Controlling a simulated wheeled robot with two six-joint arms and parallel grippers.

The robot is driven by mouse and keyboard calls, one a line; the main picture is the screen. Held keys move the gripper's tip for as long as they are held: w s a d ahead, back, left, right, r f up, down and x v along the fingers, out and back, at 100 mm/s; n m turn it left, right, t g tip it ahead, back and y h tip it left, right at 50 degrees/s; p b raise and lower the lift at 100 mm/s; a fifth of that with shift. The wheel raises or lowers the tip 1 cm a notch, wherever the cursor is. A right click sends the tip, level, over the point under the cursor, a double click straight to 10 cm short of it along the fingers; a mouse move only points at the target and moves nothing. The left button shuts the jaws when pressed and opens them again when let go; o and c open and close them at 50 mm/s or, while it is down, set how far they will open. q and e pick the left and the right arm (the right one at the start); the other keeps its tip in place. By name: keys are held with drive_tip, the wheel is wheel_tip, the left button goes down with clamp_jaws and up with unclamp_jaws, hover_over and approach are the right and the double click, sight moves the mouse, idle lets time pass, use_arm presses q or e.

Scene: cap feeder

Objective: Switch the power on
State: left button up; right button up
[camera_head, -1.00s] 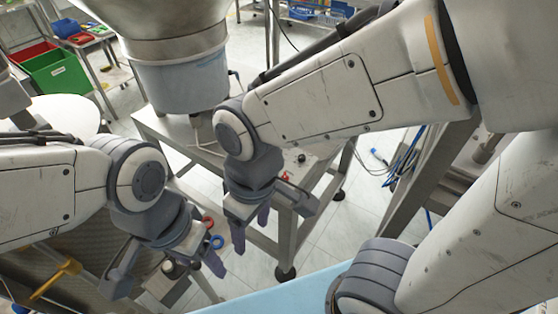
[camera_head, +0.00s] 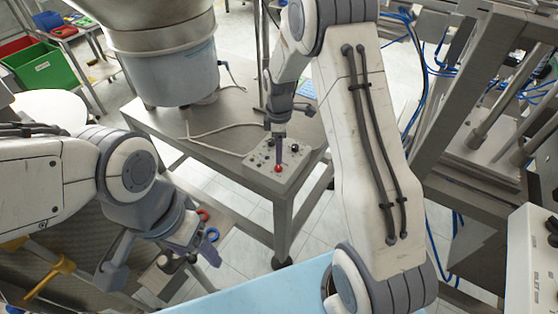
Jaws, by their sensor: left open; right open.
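A grey control box (camera_head: 295,170) sits on the near right corner of the metal table, with a red button (camera_head: 278,169) at its front and dark knobs (camera_head: 295,147) on its top. I cannot tell which control is the power switch. My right gripper (camera_head: 280,138) is open and points down over the box. A fingertip is close above the panel, just behind the red button; I cannot tell whether it touches. My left gripper (camera_head: 160,262) is open and low at the left, away from the box.
A large metal feeder bowl (camera_head: 160,60) stands on the metal table (camera_head: 225,115), with a pale cable running to the box. A light blue surface (camera_head: 270,290) lies in front. Another control panel (camera_head: 530,265) is at the lower right. Machine frames with blue hoses fill the right.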

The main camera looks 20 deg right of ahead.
sight(278, 167)
wheel_tip(278, 167, down, 6)
idle(0.4)
clamp_jaws()
